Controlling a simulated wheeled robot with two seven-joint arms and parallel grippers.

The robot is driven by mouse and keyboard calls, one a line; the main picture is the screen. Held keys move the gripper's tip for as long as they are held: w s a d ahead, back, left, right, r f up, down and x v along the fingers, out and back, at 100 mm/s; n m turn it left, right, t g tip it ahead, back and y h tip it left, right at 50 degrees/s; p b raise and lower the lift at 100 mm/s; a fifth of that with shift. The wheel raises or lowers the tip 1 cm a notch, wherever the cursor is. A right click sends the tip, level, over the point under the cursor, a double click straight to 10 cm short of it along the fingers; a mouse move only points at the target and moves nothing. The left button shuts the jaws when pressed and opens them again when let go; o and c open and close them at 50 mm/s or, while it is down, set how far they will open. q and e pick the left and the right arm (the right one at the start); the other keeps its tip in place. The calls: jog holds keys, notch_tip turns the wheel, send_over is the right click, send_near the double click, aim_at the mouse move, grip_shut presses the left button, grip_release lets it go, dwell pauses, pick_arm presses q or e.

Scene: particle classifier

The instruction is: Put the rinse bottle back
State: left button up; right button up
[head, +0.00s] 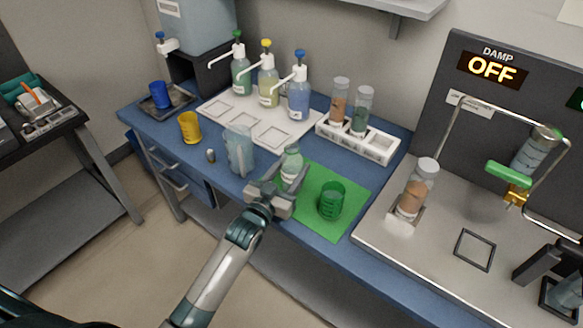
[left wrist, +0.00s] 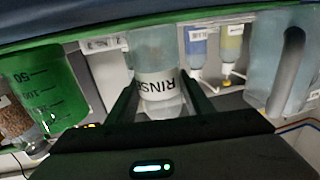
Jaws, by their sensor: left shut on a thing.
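The rinse bottle (head: 291,164) is a pale green, clear bottle over the front part of the blue bench, at the left edge of the green mat (head: 312,219). My left gripper (head: 277,188) is shut on it from the front. In the left wrist view the bottle (left wrist: 157,50) sits between the two fingers, its RINSE label upside down in the picture. Its base is partly hidden by the gripper. The white tray (head: 257,125) behind has pump bottles with green (head: 240,75), yellow (head: 268,85) and blue (head: 299,92) tops, and empty outlined squares in front. My right gripper is not in view.
A clear jug (head: 239,152) stands just left of the bottle. A green beaker (head: 331,201) stands on the mat to the right. A yellow cup (head: 190,127), a blue cup (head: 160,95) and a white rack (head: 357,140) with two vials stand around.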

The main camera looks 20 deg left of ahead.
pick_arm(q)
jog(key=o, duration=1.3)
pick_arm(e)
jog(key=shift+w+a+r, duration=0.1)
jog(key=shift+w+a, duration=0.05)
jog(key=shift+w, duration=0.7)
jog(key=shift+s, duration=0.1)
pick_arm(q)
jog(key=shift+r, duration=0.1)
jog(key=shift+s, duration=0.25)
jog(key=s, duration=0.3)
jog(key=s+a+b, duration=0.1)
jog(key=s, duration=0.2)
jog(key=s+a+b, duration=0.1)
jog(key=s, duration=0.3)
jog(key=shift+s, duration=0.65)
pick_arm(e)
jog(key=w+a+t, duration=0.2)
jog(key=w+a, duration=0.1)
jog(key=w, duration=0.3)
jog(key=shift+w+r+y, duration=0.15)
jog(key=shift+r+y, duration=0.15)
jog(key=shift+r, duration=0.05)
